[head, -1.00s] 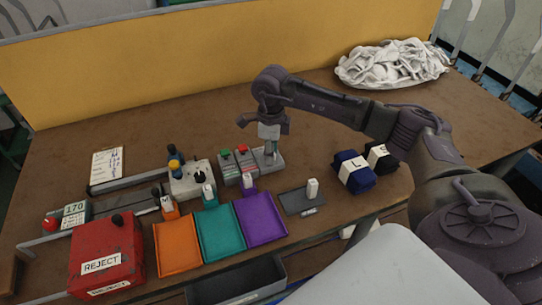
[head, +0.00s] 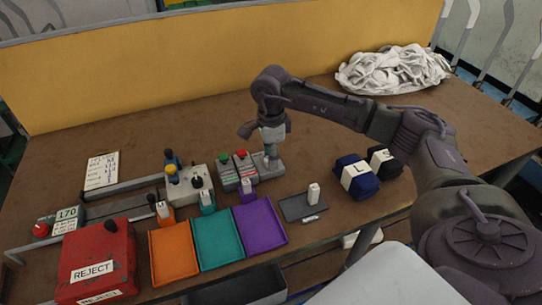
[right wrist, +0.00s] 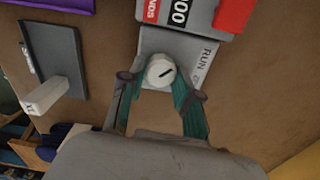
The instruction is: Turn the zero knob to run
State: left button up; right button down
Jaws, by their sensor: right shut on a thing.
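The zero knob (right wrist: 161,71) is a round, pale knob with a short black line, on a light grey plate (right wrist: 180,45) in the right wrist view. The line slants up to the right. The word RUN (right wrist: 206,58) is printed on the plate to the right of the knob. My right gripper (right wrist: 160,84) has a teal-lined finger on each side of the knob and is shut on it. In the head view my right gripper (head: 269,146) points down over the grey knob unit (head: 271,167), hiding the knob. My left gripper is not in view.
Grey boxes with a green and a red button (head: 240,154) stand just left of the knob unit. A dark tray (head: 293,209) lies in front, with orange, teal and purple trays (head: 262,223) beside it. Dark bundles (head: 356,177) lie to the right.

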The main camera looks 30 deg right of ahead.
jog(key=shift+w+r, duration=0.1)
jog(key=c, duration=0.8)
grip_release()
notch_tip(320, 180, up, 12)
jog(key=shift+f, duration=0.1)
